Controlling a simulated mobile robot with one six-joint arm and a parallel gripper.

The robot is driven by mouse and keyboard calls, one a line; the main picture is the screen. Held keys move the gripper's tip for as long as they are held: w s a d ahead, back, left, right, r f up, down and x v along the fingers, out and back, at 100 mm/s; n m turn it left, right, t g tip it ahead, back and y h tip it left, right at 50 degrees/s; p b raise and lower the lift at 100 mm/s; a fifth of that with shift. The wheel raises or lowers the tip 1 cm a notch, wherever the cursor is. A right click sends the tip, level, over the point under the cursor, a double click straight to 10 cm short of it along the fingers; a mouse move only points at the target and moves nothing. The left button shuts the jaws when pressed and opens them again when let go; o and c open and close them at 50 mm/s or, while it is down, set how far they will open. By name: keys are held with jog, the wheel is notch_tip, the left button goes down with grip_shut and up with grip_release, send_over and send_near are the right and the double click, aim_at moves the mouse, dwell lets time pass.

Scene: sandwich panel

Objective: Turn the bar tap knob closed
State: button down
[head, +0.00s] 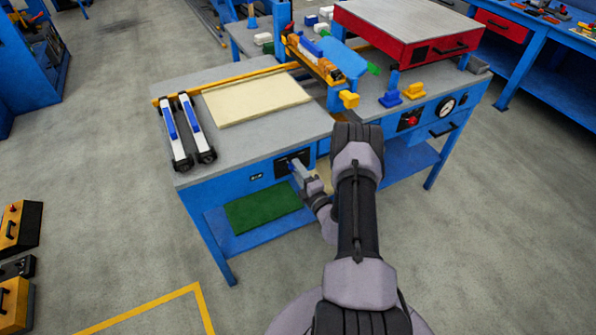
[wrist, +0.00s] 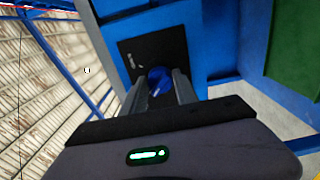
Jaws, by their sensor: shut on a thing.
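The tap knob is a blue rounded knob (wrist: 159,76) in front of a black plate (wrist: 155,52) on the blue bench front. In the wrist view the two fingers of my gripper (wrist: 160,88) stand on either side of the knob and are shut on it. In the head view my gripper (head: 297,168) reaches the black plate (head: 283,164) on the front of the left bench. The knob is mostly hidden there by my gripper. I cannot read the knob's angle clearly.
A grey bench top (head: 240,145) above carries a cream sheet (head: 255,98) and two white-and-blue bars (head: 203,131). A green mat (head: 262,209) lies on the lower shelf. A red knob (head: 412,120) and a round gauge (head: 446,107) are on the right bench front.

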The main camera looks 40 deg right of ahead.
dwell(0.3)
jog(key=c, duration=0.9)
grip_release()
jog(key=shift+c, duration=0.2)
jog(key=p+v, duration=0.4)
jog(key=v, duration=1.3)
jog(key=shift+s, duration=0.2)
jog(key=shift+d, duration=0.1)
